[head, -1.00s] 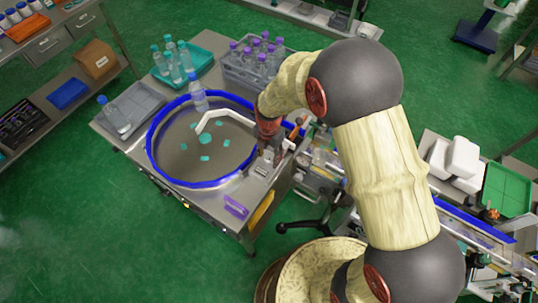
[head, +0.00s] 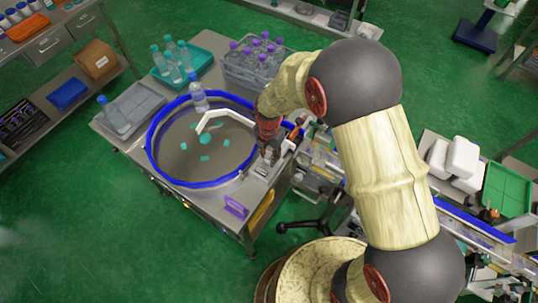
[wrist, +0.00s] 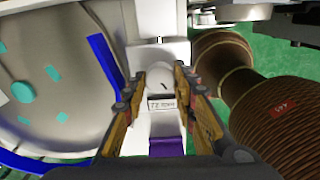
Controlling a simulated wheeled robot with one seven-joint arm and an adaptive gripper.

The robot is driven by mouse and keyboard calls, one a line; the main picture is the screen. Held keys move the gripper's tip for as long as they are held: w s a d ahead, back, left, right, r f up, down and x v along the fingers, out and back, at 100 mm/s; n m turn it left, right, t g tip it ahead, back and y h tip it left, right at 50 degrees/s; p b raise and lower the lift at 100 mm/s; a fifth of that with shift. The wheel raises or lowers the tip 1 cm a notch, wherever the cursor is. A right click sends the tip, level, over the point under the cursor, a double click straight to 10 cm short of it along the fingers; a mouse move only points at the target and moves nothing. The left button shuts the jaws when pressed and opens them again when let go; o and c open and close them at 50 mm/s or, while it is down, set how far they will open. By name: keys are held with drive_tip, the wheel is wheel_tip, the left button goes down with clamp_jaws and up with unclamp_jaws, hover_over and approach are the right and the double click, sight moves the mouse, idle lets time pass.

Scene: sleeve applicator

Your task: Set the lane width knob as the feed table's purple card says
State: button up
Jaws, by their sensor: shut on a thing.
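The lane width knob (wrist: 159,76) is a pale round knob with a small dark mark on top, seen in the wrist view between my fingertips. My gripper (wrist: 160,84) is shut on it from both sides; in the head view my gripper (head: 269,152) is over the right edge of the feed table (head: 207,202). A white label (wrist: 161,103) with dark print lies just below the knob; its text is too small to read surely. The purple card (head: 236,206) stands at the table's front corner, and its writing is illegible. It also shows partly in the wrist view (wrist: 167,147).
A round turntable (head: 185,160) with a blue rim and a white guide arm lies left of my gripper. One bottle (head: 198,97) stands at its back edge. A grey crate of purple-capped bottles (head: 235,75) is behind. A conveyor (head: 325,165) runs off to the right.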

drive_tip(key=m, duration=0.5)
drive_tip(key=shift+m, duration=0.3)
drive_tip(key=m, duration=0.5)
drive_tip(key=shift+w, duration=0.1)
drive_tip(key=m, duration=0.5)
drive_tip(key=shift+m, duration=0.4)
drive_tip(key=m, duration=0.5)
drive_tip(key=shift+w+p, duration=0.1)
drive_tip(key=shift+p, duration=0.2)
drive_tip(key=m, duration=1.5)
drive_tip(key=shift+m, duration=0.4)
drive_tip(key=m, duration=0.4)
drive_tip(key=shift+d+m, duration=0.1)
drive_tip(key=shift+m, duration=0.6)
